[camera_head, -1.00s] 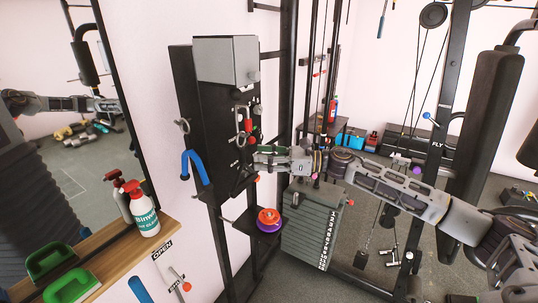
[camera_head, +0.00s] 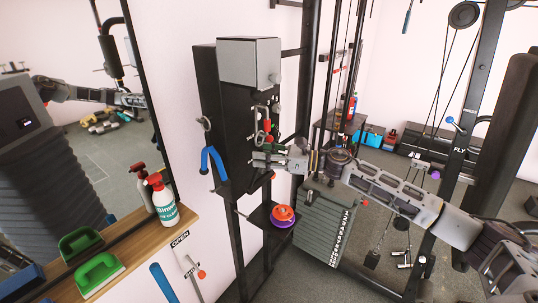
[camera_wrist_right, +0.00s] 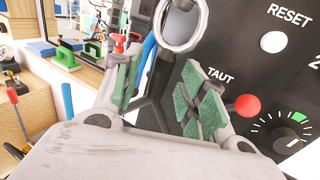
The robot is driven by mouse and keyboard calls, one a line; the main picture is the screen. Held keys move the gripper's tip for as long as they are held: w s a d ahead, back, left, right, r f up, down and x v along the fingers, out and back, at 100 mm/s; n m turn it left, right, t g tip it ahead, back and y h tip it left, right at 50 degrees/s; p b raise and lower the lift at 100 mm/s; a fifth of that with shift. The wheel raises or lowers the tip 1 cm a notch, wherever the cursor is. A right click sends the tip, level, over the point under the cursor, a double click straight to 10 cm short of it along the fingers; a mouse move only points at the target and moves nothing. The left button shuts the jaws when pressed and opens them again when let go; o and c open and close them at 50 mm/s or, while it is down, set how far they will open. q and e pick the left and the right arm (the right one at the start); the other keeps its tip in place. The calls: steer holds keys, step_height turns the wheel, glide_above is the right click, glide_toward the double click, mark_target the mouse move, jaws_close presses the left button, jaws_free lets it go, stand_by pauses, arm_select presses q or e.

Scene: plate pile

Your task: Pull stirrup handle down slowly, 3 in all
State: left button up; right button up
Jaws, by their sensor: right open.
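No handle is labelled as the stirrup. A blue bent handle (camera_head: 214,163) hangs at the left side of a black cabinet (camera_head: 206,85) in the head view; a blue piece (camera_wrist_right: 148,48) shows behind my fingers in the wrist view. My right gripper (camera_head: 256,160) is at the cabinet's front panel, right of the blue handle. In the wrist view the right gripper (camera_wrist_right: 167,92) is open and empty, its green-padded fingers apart. A grey metal ring (camera_wrist_right: 181,46) is close by, just above the finger gap. My left gripper is not in view.
The panel has a red knob (camera_wrist_right: 248,105) by TAUT, a white RESET button (camera_wrist_right: 273,42) and a dial (camera_wrist_right: 291,137). A wooden shelf (camera_head: 131,239) with a spray bottle (camera_head: 163,203) stands left. An orange-and-purple stack (camera_head: 282,216) sits below the gripper.

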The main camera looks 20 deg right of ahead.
steer(key=shift+w+a, duration=0.25)
steer(key=shift+a, duration=0.25)
steer(key=shift+c, duration=0.4)
stand_by(0.4)
jaws_close()
